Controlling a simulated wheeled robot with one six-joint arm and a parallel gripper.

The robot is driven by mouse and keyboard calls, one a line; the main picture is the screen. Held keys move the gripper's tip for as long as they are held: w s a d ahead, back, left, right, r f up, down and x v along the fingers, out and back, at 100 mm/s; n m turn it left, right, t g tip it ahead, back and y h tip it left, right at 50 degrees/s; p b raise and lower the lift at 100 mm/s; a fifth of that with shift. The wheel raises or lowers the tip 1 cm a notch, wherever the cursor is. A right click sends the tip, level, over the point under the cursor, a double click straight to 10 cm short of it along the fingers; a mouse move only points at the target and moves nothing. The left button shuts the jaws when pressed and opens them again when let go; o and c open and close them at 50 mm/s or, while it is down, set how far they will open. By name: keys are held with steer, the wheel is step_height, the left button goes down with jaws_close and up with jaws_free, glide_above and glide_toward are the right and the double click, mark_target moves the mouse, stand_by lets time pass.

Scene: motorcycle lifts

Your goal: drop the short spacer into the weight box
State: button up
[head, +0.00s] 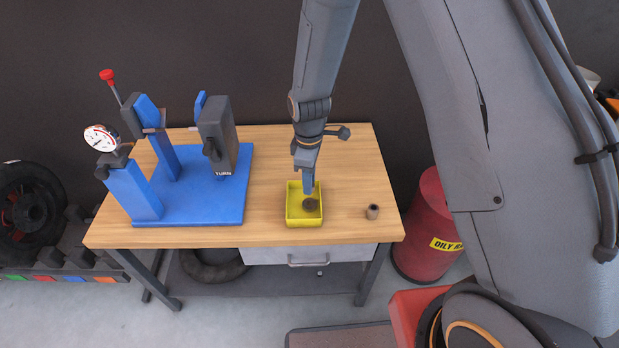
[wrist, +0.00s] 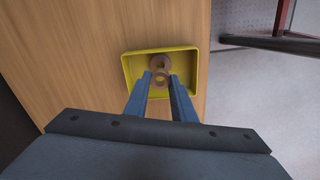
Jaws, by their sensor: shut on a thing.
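My gripper (head: 309,194) points down over the yellow weight box (head: 291,212), its fingertips at or just inside the rim. It is shut on a small ring-shaped brown piece, the short spacer (wrist: 160,78), held between the fingertips in the wrist view. The yellow box (wrist: 187,52) surrounds the fingertips there. Another brown round shape (wrist: 160,62) shows just past the held piece, over the box floor; I cannot tell whether it is separate. In the head view a dark round shape (head: 311,205) is at the fingertips. Whether the held piece touches the floor is unclear.
A small brown cylinder (head: 372,212) stands on the wooden bench (head: 345,170) right of the box. A blue stand (head: 215,203) with a dial gauge (head: 101,138) fills the bench's left. A red drum (head: 430,220) stands right of the bench. Bench space behind the box is clear.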

steer(key=shift+f+b, duration=1.2)
steer(key=shift+f, duration=0.95)
steer(key=o, duration=1.1)
steer(key=shift+r, duration=0.2)
step_height(320, 180, up, 8)
steer(key=b, duration=0.1)
steer(key=shift+f+b, duration=0.25)
steer(key=shift+b, duration=0.1)
